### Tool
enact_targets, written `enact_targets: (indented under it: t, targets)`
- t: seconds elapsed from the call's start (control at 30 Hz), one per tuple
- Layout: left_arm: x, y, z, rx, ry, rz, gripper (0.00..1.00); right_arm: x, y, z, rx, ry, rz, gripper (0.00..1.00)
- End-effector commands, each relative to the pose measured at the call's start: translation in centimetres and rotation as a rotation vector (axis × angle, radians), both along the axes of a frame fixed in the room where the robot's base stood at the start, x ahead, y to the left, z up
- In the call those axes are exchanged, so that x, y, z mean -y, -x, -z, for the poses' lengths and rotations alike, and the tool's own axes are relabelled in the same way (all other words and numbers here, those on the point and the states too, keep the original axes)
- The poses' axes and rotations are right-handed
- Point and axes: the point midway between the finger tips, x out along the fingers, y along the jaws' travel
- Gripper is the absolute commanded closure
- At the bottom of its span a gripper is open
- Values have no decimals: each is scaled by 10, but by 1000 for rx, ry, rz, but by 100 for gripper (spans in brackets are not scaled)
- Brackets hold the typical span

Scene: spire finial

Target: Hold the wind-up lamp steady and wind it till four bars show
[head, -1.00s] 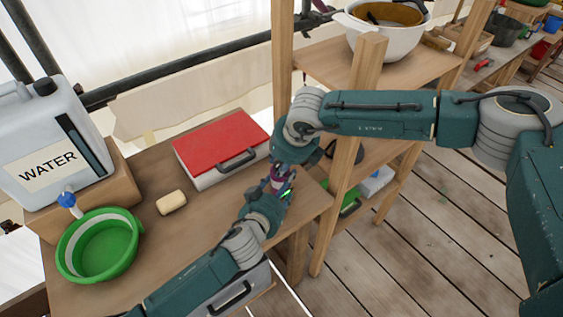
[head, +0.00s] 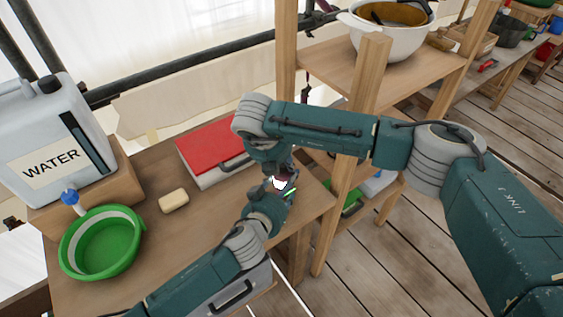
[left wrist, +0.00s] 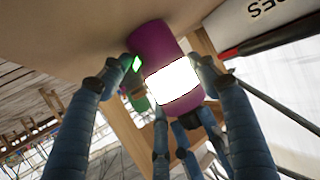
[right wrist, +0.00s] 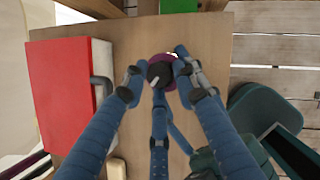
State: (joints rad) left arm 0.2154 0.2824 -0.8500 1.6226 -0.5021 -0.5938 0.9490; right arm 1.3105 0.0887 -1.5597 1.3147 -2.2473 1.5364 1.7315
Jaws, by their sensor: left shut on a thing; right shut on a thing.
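The wind-up lamp (head: 280,183) is a small purple cylinder with a glowing white band; it stands at the right part of the wooden table. In the left wrist view the lamp (left wrist: 172,84) sits between the fingers of my left gripper (left wrist: 166,72), shut around its body. A small lit green patch (left wrist: 137,64) shows beside it; I cannot tell how many bars it has. In the right wrist view my right gripper (right wrist: 160,80) is shut on the dark knob (right wrist: 159,74) at the lamp's top. The grippers hide much of the lamp in the head view.
A red-lidded case (head: 210,150) lies just behind the grippers. A soap-like block (head: 174,201), a green basin (head: 101,242) and a water canister (head: 50,140) are further left. A wooden shelf post (head: 356,150) stands close to my right arm.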

Motion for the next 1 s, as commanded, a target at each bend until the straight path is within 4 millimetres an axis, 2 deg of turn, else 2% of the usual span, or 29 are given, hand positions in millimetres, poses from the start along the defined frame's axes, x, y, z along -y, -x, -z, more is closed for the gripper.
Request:
enact_targets:
  t: [0.2, 0.5, 1.0]
  targets:
    - [-3, 0, 3, -5, -4, -5, 70, 2, -4, -2, 14, 5, 182, 98]
    - [-4, 0, 3, -6, -5, -6, 70, 2, -5, -2, 20, 6, 342, 98]
    - [-5, -1, 4, -6, -7, -10, 70, 2, -5, -2, 21, 6, 403, 98]
